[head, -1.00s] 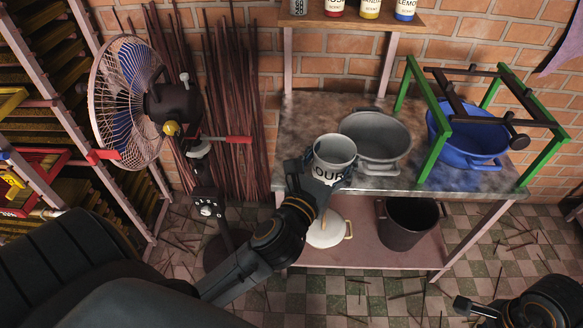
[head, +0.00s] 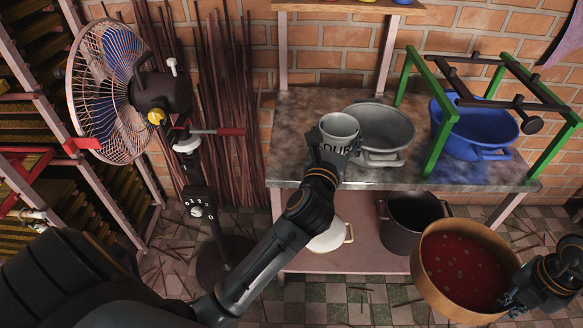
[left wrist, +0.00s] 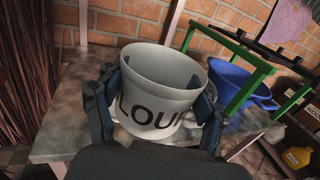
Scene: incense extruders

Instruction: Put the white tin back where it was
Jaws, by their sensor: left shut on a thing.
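The white tin (head: 338,126) with black lettering is upright at the left front of the metal bench (head: 300,125). My left gripper (head: 328,150) is shut on it from the front. The left wrist view shows the tin (left wrist: 160,85) between the two fingers (left wrist: 155,108); it is open at the top and its label reads "LOUR" in part. I cannot tell whether its base touches the bench. My right gripper (head: 512,298) is at the rim of a tan round pan (head: 425,275) with red contents, at lower right; its fingers are unclear.
A grey pot (head: 385,135) stands close right of the tin. A blue pot (head: 475,130) stands within a green frame (head: 437,150). A dark pot (head: 405,225) and a white pot (head: 330,236) are on the lower shelf. A fan (head: 110,90) stands at left.

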